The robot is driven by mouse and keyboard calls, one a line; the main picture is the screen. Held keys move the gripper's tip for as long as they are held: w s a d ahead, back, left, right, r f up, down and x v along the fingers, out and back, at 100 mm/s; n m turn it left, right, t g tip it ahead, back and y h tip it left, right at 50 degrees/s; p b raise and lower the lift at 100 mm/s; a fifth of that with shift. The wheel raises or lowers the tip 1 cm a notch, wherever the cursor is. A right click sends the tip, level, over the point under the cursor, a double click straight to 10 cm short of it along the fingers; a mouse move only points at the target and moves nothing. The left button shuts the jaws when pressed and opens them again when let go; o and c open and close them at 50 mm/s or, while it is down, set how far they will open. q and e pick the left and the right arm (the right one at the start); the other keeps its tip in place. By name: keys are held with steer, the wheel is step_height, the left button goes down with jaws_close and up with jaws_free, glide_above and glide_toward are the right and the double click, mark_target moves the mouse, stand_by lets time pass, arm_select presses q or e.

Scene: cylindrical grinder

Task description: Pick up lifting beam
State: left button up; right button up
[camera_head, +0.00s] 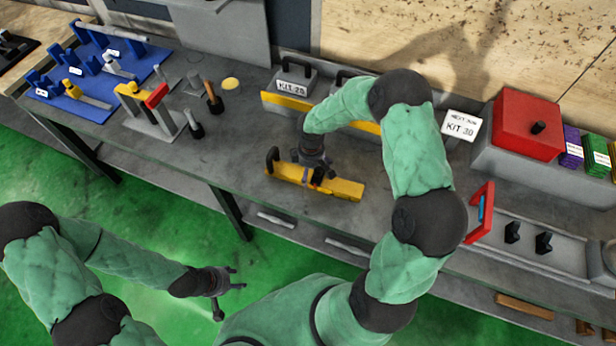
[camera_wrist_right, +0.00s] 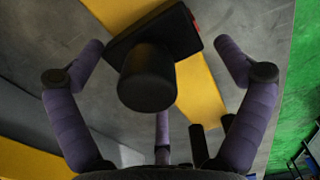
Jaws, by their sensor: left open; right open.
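The lifting beam (camera_head: 345,188) is a yellow bar lying on the grey bench near its front edge. A black upright handle (camera_head: 272,159) stands at its left end. My right gripper (camera_head: 316,176) is over the beam's middle and hides part of it. In the right wrist view the yellow bar (camera_wrist_right: 203,98) runs diagonally, and a black handle-like part (camera_wrist_right: 148,78) sits between the spread fingers, with gaps on both sides. That gripper is open. My left gripper (camera_head: 228,282) is open and empty over the green floor, away from the bench.
Behind the beam are a KIT 29 label (camera_head: 294,87) and another yellow-fronted piece (camera_head: 288,102). A blue tool mat (camera_head: 95,80) and stands are at left. Bench left of the beam is clear.

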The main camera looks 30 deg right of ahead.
step_height(320, 180, down, 2)
steer(key=shift+f, duration=0.1)
steer(key=c, duration=1.6)
